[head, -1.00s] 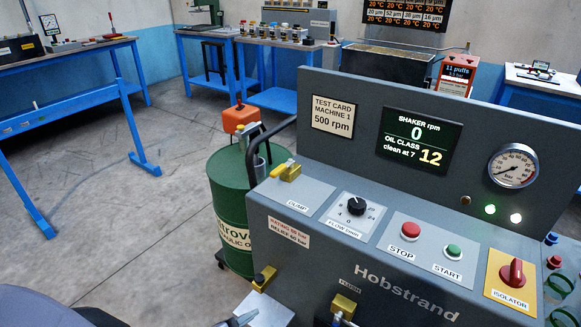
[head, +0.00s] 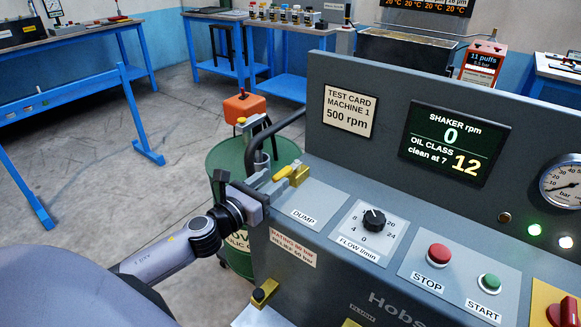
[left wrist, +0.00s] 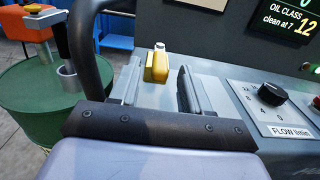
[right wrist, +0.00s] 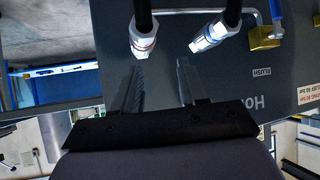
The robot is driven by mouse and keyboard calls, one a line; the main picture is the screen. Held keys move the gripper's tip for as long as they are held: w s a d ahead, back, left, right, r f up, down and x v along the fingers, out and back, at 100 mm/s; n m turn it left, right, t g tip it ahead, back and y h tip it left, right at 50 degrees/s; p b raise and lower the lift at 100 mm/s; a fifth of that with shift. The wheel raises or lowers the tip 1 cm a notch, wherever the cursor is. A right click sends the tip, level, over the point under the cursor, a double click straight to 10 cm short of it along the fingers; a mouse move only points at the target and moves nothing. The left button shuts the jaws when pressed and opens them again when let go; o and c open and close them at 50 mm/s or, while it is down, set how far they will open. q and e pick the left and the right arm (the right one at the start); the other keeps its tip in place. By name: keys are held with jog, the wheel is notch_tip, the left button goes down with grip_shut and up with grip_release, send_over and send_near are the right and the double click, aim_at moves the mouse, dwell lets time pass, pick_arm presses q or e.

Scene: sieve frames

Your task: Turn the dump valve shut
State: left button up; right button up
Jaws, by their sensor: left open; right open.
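The dump valve (head: 298,175) is a small yellow part at the left end of the grey console top, behind the DUMP label (head: 303,217). My left gripper (head: 274,187) is open at the console's left edge, just in front of the valve. In the left wrist view the yellow valve (left wrist: 156,68) stands beyond and between the spread fingers (left wrist: 159,88), nearer the left one. I cannot tell whether a finger touches it. My right gripper (right wrist: 158,82) shows only in the right wrist view, open and empty, before the console's front face.
The console panel (head: 345,108) reads shaker 0 and oil class 12. A flow knob (head: 374,219), STOP (head: 438,254) and START (head: 489,282) buttons lie to the right. A dark curved rail (left wrist: 86,50) and green drum (left wrist: 30,110) are close left. Hose couplings (right wrist: 143,43) are near my right gripper.

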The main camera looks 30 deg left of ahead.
aim_at(286, 168)
pick_arm(q)
jog(key=shift+w+d, duration=0.15)
jog(key=shift+w, duration=1.4)
jog(key=shift+w+d, duration=0.1)
jog(key=shift+w, duration=1.4)
grip_shut()
